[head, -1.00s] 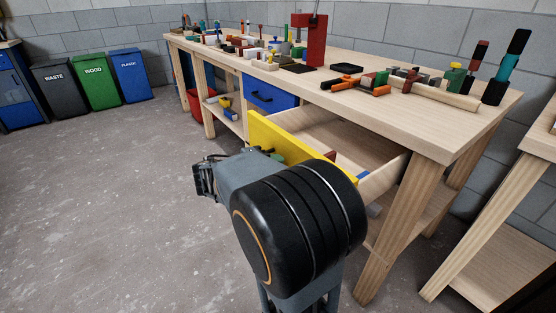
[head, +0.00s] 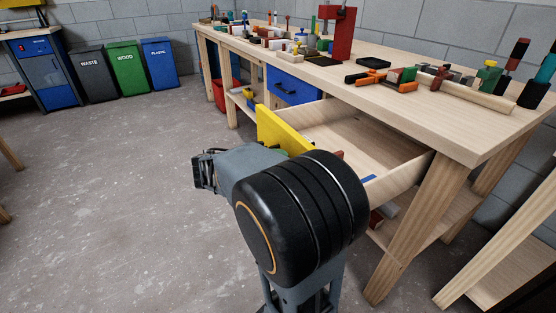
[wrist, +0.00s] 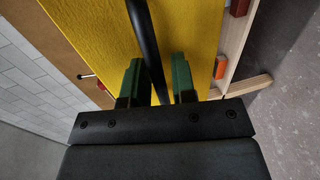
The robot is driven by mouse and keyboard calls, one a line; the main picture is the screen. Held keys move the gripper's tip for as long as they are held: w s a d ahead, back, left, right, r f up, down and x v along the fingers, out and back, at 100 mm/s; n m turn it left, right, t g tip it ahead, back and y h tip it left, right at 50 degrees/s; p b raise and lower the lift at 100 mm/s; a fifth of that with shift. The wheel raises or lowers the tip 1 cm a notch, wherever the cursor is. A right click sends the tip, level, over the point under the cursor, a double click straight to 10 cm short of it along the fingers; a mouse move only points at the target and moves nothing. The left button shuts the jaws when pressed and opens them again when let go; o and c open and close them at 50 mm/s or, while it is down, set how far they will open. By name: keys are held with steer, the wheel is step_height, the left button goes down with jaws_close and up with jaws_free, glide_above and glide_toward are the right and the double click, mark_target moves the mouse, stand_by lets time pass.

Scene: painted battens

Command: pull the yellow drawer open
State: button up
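The yellow drawer (head: 282,132) stands well out of the workbench, with its pale wooden inside (head: 350,142) showing. In the wrist view its yellow front (wrist: 90,35) fills much of the picture. A black bar handle (wrist: 144,40) crosses that front. My gripper (wrist: 158,82) has its two green-tipped fingers on either side of the handle and looks shut on it, though the exact contact is hard to see. In the head view my black and grey arm hides the handle, the fingertips and part of the drawer front.
The wooden workbench (head: 420,112) carries tools, blocks and a red press (head: 338,35). A blue drawer (head: 292,88) beside the yellow one is closed. Small items lie on the lower shelf. A second table (head: 520,225) stands at right. The grey floor (head: 110,200) at left is open.

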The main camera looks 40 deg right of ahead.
steer(key=shift+o, duration=0.9)
steer(key=shift+w+a+r, duration=0.1)
steer(key=shift+a, duration=0.1)
steer(key=p+v, duration=0.4)
steer(key=v, duration=0.9)
steer(key=shift+a, duration=0.2)
